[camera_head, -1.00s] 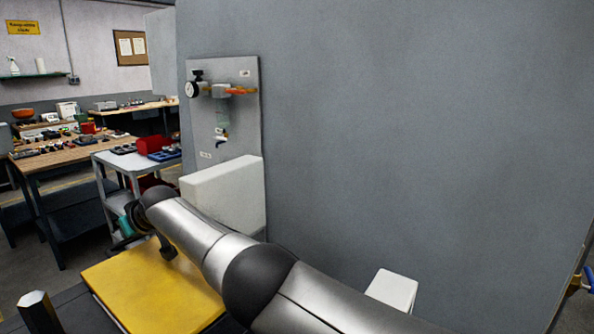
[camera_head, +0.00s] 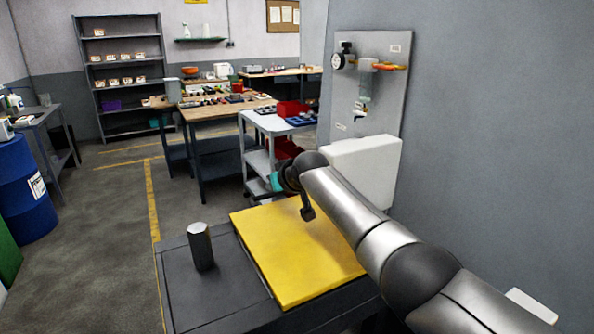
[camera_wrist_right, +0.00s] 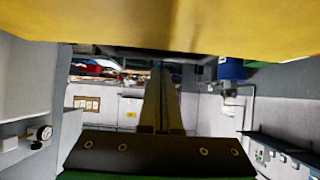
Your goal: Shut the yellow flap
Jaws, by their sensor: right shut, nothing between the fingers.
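The yellow flap (camera_head: 300,260) is a broad flat panel. In the head view it lies about level over the right part of a dark box top (camera_head: 200,290); I cannot tell if its edges rest fully on the box. My right gripper (camera_head: 307,212) is shut and empty, pointing down at the flap's far part. I cannot tell whether its tips touch the surface. In the right wrist view, which looks upside down, the flap (camera_wrist_right: 160,25) fills the top and the shut gripper fingers (camera_wrist_right: 160,85) reach towards it. My left gripper is not in view.
A dark hexagonal post (camera_head: 201,246) stands on the box top, left of the flap. A white housing (camera_head: 362,175) and the grey wall (camera_head: 500,140) are close on the right. A grey cart (camera_head: 262,130) stands behind. The floor at left is open.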

